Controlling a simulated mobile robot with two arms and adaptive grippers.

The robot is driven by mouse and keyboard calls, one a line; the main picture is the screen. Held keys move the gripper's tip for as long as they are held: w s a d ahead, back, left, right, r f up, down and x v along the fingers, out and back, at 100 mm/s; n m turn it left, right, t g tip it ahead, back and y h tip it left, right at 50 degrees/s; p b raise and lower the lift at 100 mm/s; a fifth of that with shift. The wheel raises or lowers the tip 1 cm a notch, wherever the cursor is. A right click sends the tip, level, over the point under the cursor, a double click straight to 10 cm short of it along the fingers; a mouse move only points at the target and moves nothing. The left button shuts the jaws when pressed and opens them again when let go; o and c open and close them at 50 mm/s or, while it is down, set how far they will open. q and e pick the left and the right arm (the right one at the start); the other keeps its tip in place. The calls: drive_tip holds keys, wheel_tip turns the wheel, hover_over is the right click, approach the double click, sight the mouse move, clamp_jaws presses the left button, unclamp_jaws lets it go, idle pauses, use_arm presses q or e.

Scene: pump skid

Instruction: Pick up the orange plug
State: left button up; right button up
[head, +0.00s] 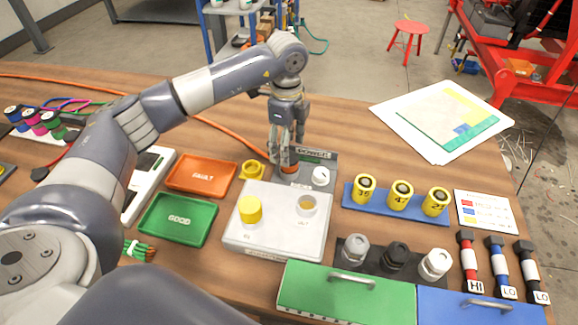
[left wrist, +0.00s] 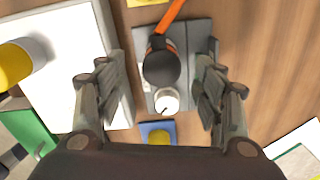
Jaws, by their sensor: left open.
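The orange plug (head: 289,158) is upright on the grey power plate (head: 328,163), partly hidden by my fingers in the head view. In the left wrist view it shows from above as a dark round body (left wrist: 161,66) with an orange cable (left wrist: 171,14) leading off. My left gripper (head: 287,148) points down over the plug. In the left wrist view its open fingers (left wrist: 159,85) stand on either side of the plug, with a gap on both sides. My right gripper is not in view.
A white knob (head: 320,176) sits beside the plug on the plate. A white platform (head: 270,235) with a yellow cylinder (head: 250,209) is in front. A blue rack (head: 372,204) of yellow cylinders is at right. Orange (head: 190,188) and green (head: 160,230) trays are at left.

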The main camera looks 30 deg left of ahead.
sight(290, 157)
use_arm(q)
drive_tip(key=shift+w+d+f+p, duration=0.15)
drive_tip(key=shift+f+p, duration=0.2)
drive_tip(key=shift+f, duration=1)
drive_tip(key=shift+d+f+p, duration=0.15)
drive_tip(key=shift+f+p, duration=0.15)
drive_tip(key=shift+f, duration=1.05)
drive_tip(key=c, duration=1.3)
